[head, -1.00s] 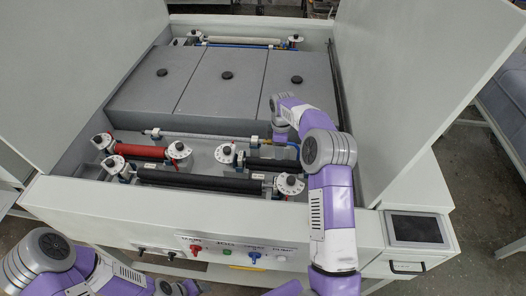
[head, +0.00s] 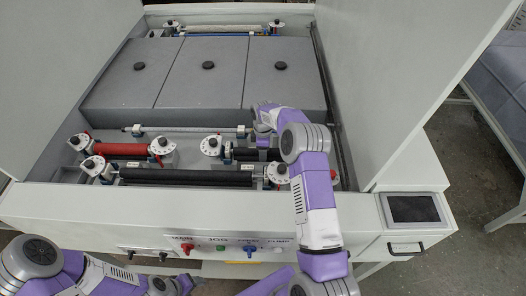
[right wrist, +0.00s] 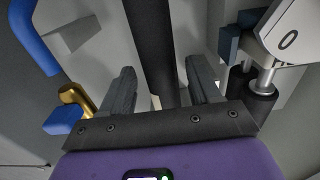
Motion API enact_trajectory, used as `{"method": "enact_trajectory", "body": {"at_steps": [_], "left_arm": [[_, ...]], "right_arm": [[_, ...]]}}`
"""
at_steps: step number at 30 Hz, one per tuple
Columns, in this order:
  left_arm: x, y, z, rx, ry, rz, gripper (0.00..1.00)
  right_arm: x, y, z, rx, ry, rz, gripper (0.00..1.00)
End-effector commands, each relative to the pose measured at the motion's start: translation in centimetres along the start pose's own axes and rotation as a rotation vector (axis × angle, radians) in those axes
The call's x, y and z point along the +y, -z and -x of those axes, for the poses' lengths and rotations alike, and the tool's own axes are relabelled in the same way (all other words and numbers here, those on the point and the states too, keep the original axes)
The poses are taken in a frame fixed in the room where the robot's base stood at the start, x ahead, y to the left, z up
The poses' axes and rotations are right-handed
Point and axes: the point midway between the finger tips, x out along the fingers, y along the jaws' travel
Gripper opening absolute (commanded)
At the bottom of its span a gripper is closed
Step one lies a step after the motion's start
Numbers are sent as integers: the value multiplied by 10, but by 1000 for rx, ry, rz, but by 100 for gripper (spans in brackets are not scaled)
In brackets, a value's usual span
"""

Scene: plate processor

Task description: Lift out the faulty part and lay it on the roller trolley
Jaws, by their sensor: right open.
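Several rollers lie in the open machine bay. There is a red roller (head: 122,150), a long black roller (head: 185,178) at the front, a short black roller (head: 243,154) right of centre and a thin metal bar (head: 190,131) behind. None shows an obvious fault. My right gripper (head: 264,122) is over the right part of the bay at the short black roller, its fingers hidden in the head view. In the right wrist view its two open fingers (right wrist: 158,75) stand apart on either side of a dark roller (right wrist: 151,40). My left arm is at the lower left, its gripper not visible. No roller trolley is recognisable.
White numbered discs (head: 276,173) with black knobs hold the roller ends. Grey covers (head: 205,85) fill the back of the bay. High white side panels (head: 395,80) flank it. A front ledge (head: 150,215) carries switches, with a screen (head: 413,208) at right. A blue hose (right wrist: 35,35) is close to the right gripper.

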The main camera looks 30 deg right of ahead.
Motion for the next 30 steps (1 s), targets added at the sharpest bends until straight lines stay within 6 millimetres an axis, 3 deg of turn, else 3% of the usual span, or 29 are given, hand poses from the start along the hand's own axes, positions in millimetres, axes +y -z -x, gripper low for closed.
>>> {"method": "enact_trajectory", "body": {"at_steps": [6,18,30], "left_arm": [[0,0,0,0,0,0,60],[0,0,0,0,0,0,60],[0,0,-1,0,0,0,60]], "right_arm": [[0,0,-1,0,-1,-1,62],[0,0,0,0,-1,-1,0],[2,0,7,2,-5,-1,0]]}}
